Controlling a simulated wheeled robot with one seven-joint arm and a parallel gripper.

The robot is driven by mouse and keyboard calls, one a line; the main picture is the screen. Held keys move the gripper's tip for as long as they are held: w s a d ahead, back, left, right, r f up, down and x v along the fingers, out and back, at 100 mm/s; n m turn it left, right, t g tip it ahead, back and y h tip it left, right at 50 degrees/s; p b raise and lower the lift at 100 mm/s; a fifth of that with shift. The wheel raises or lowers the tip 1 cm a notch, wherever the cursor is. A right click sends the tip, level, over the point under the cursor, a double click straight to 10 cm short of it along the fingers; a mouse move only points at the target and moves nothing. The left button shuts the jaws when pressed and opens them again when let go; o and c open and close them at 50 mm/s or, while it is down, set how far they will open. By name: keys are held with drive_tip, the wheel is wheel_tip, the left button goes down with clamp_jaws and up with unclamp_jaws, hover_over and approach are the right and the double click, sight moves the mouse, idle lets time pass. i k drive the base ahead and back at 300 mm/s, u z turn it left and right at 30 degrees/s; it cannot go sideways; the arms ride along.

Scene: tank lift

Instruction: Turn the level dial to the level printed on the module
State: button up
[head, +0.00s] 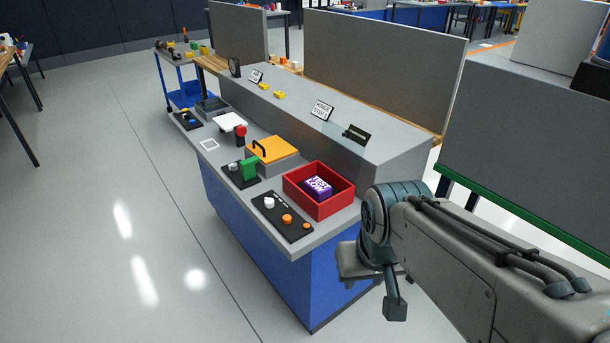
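A purple module (318,186) with white print lies in a red open box (346,205) on the bench; the print is too small to read. In front of the box, a black panel (293,235) carries a white knob (269,202), which looks like the level dial, with small pale marks beside it. Two orange round parts (287,218) sit on the same panel. The knob's setting is too small to tell. My gripper (377,283) hangs at the end of my arm, right of the panel and apart from it. Its fingers are not clear enough to tell their state.
Behind the panel stand a green block (250,168) on a black base, an orange-lidded grey box (272,149) and a red knob (241,130). A raised grey shelf (300,103) with small signs runs along the bench's back. The floor (120,240) at left is clear.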

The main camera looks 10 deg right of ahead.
sight(269, 202)
drive_tip(key=z, duration=0.35)
drive_tip(key=k, duration=0.35)
drive_tip(key=u, duration=1.35)
drive_tip(key=i, duration=0.75)
drive_tip(key=z, duration=0.45)
drive_tip(key=i, duration=0.85)
drive_tip(key=z, duration=0.75)
